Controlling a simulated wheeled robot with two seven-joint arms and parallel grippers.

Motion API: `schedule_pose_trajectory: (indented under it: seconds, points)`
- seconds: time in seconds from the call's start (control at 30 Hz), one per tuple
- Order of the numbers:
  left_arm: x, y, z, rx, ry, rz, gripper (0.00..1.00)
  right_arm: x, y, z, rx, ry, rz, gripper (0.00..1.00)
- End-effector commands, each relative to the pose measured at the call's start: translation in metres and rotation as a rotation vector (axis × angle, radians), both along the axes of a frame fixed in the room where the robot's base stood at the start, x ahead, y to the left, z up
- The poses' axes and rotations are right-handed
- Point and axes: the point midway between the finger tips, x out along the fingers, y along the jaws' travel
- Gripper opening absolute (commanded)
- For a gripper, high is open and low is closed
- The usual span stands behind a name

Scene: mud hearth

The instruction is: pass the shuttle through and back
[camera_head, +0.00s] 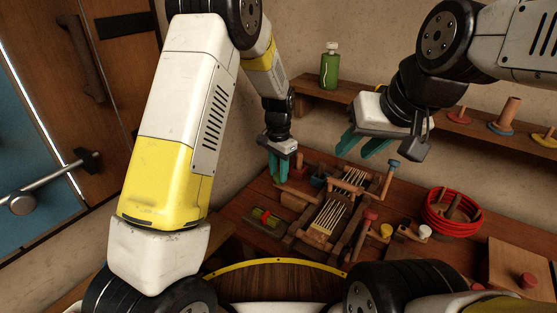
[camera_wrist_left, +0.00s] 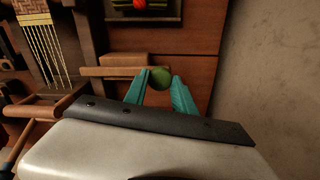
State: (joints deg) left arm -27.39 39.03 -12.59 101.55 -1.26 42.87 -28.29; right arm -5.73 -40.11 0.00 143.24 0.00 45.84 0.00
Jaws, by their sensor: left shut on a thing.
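A wooden loom (camera_head: 318,240) with pale warp threads (camera_head: 328,213) stands on the table. It shows in part at the left of the left wrist view, with its threads (camera_wrist_left: 42,45). What looks like the shuttle, a dark piece with red and green on it (camera_head: 265,216), lies left of the loom; part shows at the top of the left wrist view (camera_wrist_left: 145,5). My left gripper (camera_head: 281,166) is at the loom's far left, its teal fingers shut on a green knob (camera_wrist_left: 161,77) at the end of a wooden rod (camera_wrist_left: 108,72). My right gripper (camera_head: 364,145) is open and empty above the loom's far right.
A red coil (camera_head: 450,213) lies further right. A shelf (camera_head: 350,92) behind carries a green bottle (camera_head: 330,68) and several spools. A wall stands close behind the table.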

Motion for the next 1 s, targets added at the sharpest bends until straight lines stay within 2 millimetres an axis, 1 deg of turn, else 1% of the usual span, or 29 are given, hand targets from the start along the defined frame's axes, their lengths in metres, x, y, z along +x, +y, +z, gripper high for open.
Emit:
schedule_pose_trajectory:
  seconds: [0.87,0.93,1.0]
  points:
    - [0.000,0.000,0.001,0.000,-0.001,0.000,0.00,0.000,0.000,0.000,0.000,0.000,0.000,0.36]
    - [-0.002,-0.004,0.001,-0.001,-0.001,-0.002,0.00,0.000,0.000,0.000,0.000,0.000,0.000,0.36]
    - [-0.008,-0.013,0.001,0.000,0.000,-0.004,0.00,0.000,0.000,0.000,0.000,0.000,0.000,0.36]
